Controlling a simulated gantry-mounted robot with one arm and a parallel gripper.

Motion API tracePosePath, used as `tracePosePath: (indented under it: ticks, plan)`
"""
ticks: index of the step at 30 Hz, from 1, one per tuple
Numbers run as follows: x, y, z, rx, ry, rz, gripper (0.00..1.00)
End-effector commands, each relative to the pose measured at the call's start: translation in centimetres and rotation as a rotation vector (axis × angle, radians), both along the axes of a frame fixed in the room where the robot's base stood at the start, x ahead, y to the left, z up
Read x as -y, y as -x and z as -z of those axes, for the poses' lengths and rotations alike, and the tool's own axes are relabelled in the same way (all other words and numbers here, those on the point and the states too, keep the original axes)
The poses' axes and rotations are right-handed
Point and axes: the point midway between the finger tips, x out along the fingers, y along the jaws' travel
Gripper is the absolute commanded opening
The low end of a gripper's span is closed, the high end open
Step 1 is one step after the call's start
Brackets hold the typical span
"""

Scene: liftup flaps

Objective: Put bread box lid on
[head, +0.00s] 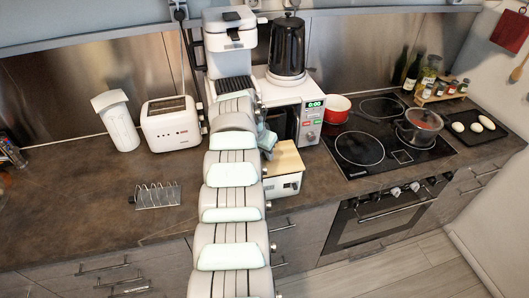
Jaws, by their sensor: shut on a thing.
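The bread box (284,187) is a small cream-white box at the counter's front edge, just right of my arm. Its light wooden lid (287,160) lies over the top of the box. Whether it is fully seated or slightly tilted is hard to tell. My gripper (267,143) is at the back left edge of the lid and is shut on it. My arm hides the left side of the box, and the fingertips are small and partly hidden.
A microwave (310,122) with a black kettle (287,45) on top stands behind the box. A toaster (171,124), a toast rack (158,195) and a white jug (117,120) are left. A hob (360,148) with a red pot (336,108) is right.

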Motion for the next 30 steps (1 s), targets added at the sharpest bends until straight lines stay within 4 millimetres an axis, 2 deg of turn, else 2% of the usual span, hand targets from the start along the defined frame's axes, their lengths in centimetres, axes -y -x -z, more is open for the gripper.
tracePosePath:
  ticks: [7,8,15,22,30]
  plan:
    - [0.0,0.0,0.6,0.001,0.001,0.0,0.0]
    - [0.0,0.0,0.5,0.0,0.0,0.0,0.27]
    - [0.0,0.0,0.5,0.0,0.0,-0.001,0.46]
    - [0.0,0.0,0.5,-0.002,0.001,-0.001,0.46]
    - [-0.4,0.2,-0.9,0.002,-0.001,-0.002,0.46]
